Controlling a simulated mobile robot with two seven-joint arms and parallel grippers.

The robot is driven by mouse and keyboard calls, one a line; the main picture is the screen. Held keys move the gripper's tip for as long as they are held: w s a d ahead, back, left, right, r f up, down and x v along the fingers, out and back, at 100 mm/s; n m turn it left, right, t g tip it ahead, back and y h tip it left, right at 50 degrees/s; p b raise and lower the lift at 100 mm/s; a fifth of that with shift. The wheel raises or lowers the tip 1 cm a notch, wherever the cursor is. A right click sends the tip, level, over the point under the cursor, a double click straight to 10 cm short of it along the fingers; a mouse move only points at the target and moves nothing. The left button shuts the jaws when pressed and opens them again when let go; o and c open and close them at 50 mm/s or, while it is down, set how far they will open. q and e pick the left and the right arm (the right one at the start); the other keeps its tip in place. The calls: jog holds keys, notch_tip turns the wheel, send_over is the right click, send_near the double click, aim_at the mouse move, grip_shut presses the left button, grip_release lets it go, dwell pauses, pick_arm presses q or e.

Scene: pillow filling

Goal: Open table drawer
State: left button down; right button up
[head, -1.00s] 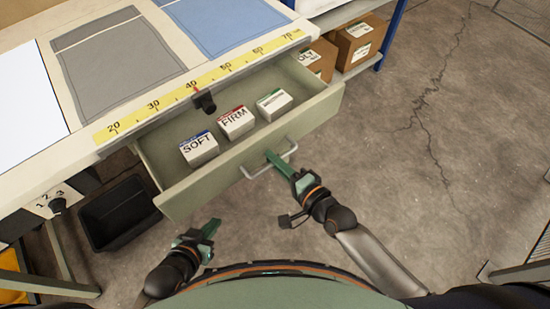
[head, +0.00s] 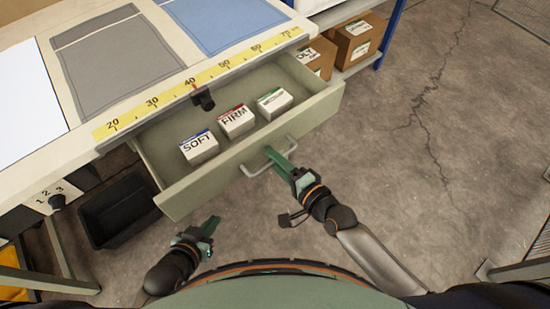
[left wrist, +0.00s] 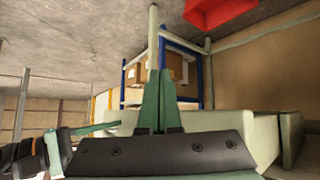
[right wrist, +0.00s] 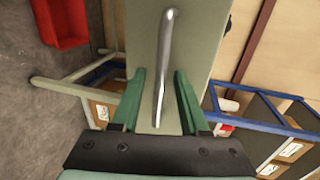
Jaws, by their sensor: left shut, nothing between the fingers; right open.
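The table drawer (head: 190,192) is pulled out from under the table top. Inside it lie three small boxes: one marked SOFT (head: 199,147), one marked FIRM (head: 237,121) and one with a green label (head: 274,103). The drawer's metal handle (head: 255,172) is on its front; in the right wrist view the handle (right wrist: 167,60) runs between my open fingers. My right gripper (head: 272,155) is open at the handle. Contact with it cannot be told. My left gripper (head: 212,222) is shut and empty, apart from the drawer front, to its lower left.
A black bin (head: 120,212) stands under the table at left. Cardboard boxes (head: 352,40) sit on a shelf at the back right. A ruler strip (head: 180,88) runs along the table edge. The floor at right is clear.

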jog(key=shift+s+d, duration=0.1)
jog(key=p+v, duration=0.1)
jog(key=v, duration=1.1)
jog(key=shift+s, duration=0.15)
jog(key=shift+d, duration=0.1)
